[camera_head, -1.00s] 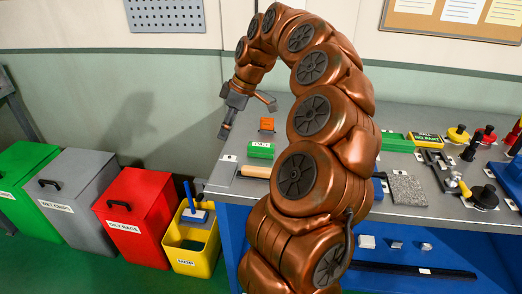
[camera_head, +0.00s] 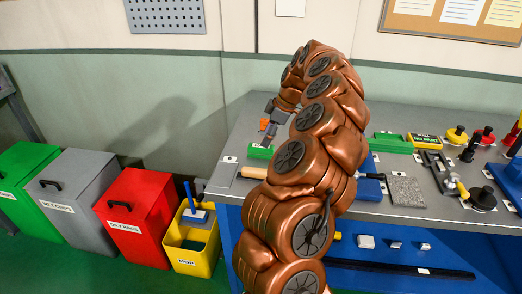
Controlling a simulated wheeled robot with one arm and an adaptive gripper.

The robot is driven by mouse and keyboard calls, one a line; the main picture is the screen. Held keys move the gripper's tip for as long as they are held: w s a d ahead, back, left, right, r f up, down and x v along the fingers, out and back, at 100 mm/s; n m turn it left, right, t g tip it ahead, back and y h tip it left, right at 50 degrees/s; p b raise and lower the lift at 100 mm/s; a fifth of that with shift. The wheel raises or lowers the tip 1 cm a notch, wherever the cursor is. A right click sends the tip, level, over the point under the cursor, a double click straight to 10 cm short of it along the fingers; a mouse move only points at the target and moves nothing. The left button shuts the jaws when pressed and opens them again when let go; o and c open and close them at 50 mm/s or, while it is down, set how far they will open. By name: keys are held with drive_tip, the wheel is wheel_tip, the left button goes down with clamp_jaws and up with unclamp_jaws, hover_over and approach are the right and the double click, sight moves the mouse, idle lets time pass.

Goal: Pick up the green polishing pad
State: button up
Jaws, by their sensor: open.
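I cannot tell whether the finger touches the pad. My arm hides the gripper's right side and part of the bench.
A grey stone-like block (camera_head: 406,191), a green tray (camera_head: 392,142) and clamps are to the right. Bins stand on the floor at left.

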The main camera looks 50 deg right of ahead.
drive_tip(key=p+x, duration=0.2)
drive_tip(key=x, duration=0.1)
drive_tip(key=shift+w+a+f, duration=0.1)
drive_tip(key=shift+a+f, duration=0.15)
drive_tip(key=shift+f, duration=0.05)
drive_tip(key=shift+w+f, duration=0.1)
drive_tip(key=shift+f, duration=0.2)
drive_tip(key=c, duration=1.2)
drive_tip(key=shift+c, duration=0.2)
wheel_tip(320, 180, up, 10)
drive_tip(key=b, duration=0.3)
